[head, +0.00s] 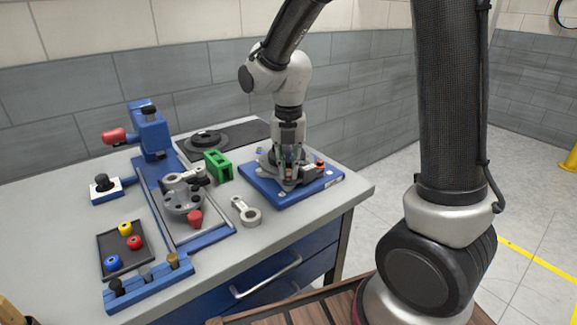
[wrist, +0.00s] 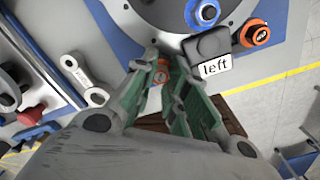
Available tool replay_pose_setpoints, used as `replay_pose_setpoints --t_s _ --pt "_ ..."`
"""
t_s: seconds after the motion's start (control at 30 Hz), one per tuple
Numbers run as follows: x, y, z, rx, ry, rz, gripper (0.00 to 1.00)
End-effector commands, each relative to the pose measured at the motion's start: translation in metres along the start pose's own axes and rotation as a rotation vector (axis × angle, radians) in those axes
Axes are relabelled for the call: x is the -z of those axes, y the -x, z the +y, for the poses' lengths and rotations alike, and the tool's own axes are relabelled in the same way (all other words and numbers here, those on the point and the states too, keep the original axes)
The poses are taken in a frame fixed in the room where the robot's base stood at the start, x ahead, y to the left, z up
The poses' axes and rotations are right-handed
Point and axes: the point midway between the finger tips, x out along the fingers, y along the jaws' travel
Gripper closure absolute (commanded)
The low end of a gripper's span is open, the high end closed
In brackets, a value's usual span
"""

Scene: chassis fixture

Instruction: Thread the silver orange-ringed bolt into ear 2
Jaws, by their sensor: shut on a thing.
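My gripper (wrist: 163,56) points down over the grey round fixture (wrist: 150,12), its green-padded fingers closed around a small silver piece with an orange ring (wrist: 161,66), apparently the bolt. The fingers hide most of it, so I cannot tell whether its tip is in a hole. In the head view my gripper (head: 289,178) is low over the fixture on a blue plate (head: 268,186). Another orange-ringed fastener (wrist: 255,33) and a blue-ringed one (wrist: 202,12) sit farther right. I cannot identify ear 2.
A grey link (head: 246,212) lies left of the blue plate. A green block (head: 217,166) and a blue clamp stand (head: 150,133) with a red knob are farther left. A dark tray (head: 107,244) holds several coloured rings. The bench edge is close in front.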

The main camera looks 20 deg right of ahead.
Motion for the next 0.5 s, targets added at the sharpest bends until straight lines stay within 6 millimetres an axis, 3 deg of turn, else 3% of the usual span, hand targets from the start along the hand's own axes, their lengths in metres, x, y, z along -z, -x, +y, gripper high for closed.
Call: replay_pose_setpoints --t_s 0.17,0.5 --pt "0.0028 -0.0036 -0.0019 0.006 -0.092 0.009 1.00" --pt "0.0032 -0.0061 -0.0022 0.010 -0.746 0.007 1.00"
